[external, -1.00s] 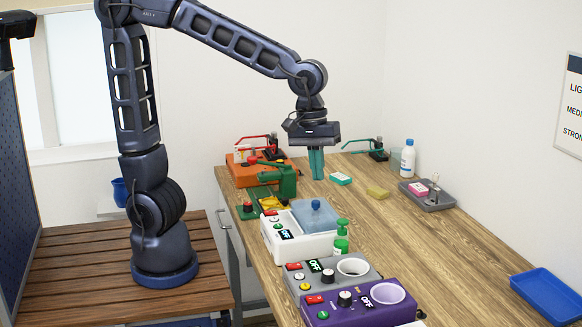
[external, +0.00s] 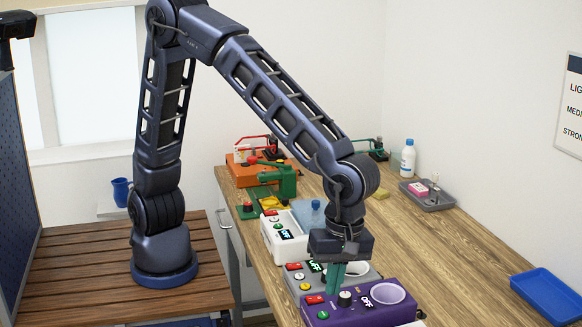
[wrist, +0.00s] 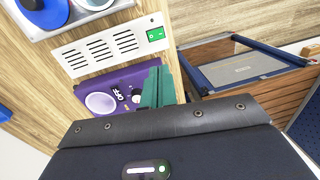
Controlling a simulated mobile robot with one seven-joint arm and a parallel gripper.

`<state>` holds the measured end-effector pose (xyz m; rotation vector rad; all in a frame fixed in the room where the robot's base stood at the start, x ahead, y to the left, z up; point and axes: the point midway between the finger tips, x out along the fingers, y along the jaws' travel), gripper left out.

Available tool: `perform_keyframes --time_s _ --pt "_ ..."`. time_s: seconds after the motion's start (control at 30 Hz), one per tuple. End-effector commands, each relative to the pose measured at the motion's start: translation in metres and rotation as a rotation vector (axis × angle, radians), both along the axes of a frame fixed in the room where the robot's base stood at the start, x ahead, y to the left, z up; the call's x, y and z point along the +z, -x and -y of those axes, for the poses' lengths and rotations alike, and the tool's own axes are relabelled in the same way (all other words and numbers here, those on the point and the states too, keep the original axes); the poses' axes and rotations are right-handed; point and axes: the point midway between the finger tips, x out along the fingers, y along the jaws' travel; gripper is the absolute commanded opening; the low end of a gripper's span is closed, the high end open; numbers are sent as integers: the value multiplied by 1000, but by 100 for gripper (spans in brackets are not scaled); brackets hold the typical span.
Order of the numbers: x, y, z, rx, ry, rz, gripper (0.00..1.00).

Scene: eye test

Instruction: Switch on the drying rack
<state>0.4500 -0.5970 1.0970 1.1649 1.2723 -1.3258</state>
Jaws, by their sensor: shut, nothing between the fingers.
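No unit carries a label that I can read as drying rack. The likeliest is a pale panel (wrist: 113,47) with rows of slots in the wrist view, beside the purple unit. A green rocker switch (wrist: 155,34) sits at its right end; its position is too small to tell. In the external view, only a pale sliver at the bottom edge may be this panel. My gripper (external: 335,291) is shut and empty, teal fingers pointing down over the grey and purple units. In the wrist view the fingers (wrist: 157,70) are beside the purple unit's knob, apart from the green switch.
The purple unit (external: 372,310) and grey unit (external: 300,284) have knobs, buttons and displays; the purple one reads OFF. A white unit (external: 272,243) with an OFF display stands behind. A blue tray (external: 547,296) lies at right. The right-hand counter is mostly clear.

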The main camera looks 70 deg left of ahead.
Motion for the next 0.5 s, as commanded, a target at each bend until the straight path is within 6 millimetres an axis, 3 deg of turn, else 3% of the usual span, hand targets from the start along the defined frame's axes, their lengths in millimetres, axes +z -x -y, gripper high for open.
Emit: perform_keyframes --time_s 0.13,0.5 --pt "-7 7 11 27 -13 -3 0" --pt "-8 8 12 32 -14 -3 0"
